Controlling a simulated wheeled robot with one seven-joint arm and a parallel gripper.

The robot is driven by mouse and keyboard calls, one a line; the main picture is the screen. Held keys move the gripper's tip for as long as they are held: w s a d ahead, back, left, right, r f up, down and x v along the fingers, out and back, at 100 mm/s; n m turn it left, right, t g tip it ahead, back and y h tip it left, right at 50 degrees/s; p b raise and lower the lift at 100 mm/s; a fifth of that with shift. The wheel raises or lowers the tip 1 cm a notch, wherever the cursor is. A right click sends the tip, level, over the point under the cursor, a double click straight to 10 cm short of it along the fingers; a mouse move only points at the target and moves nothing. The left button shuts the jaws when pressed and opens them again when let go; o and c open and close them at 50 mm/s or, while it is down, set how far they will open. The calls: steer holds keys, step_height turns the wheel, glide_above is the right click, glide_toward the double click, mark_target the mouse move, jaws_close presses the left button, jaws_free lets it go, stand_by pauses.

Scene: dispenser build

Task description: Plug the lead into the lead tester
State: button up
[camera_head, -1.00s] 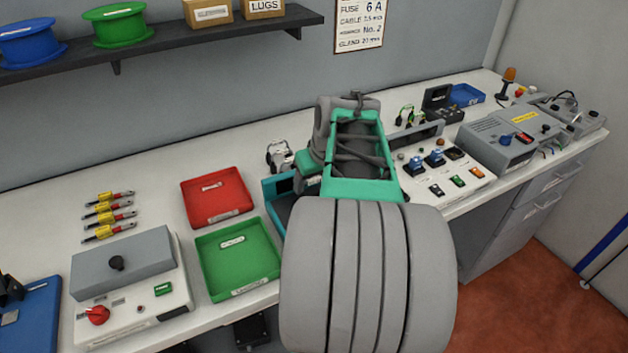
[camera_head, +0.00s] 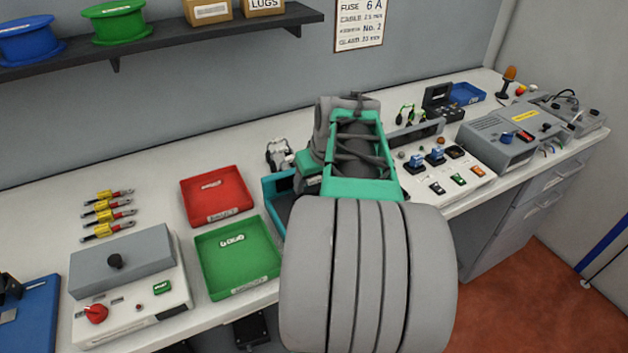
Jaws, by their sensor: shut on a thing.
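My gripper is hidden behind my own grey and teal arm, which fills the middle of the view, and I cannot see what it holds. No lead with its plug shows clearly. I cannot tell for sure which device is the lead tester. A white box with a grey upper part (camera_head: 122,257), a red knob (camera_head: 96,313) and a green START button (camera_head: 162,287) stands at the front left. A grey unit with a yellow label (camera_head: 508,138) stands on the right of the bench.
A red tray (camera_head: 216,193) and a green tray (camera_head: 238,261) lie left of my arm. Several yellow-and-red pieces (camera_head: 108,212) lie behind the white box. A panel with blue switches (camera_head: 446,172) is right of my arm. A shelf (camera_head: 160,43) overhangs the back.

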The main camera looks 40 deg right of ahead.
steer(key=o, duration=1.7)
steer(key=shift+r, duration=0.1)
steer(key=shift+r+p, duration=2.5)
steer(key=shift+r, duration=0.95)
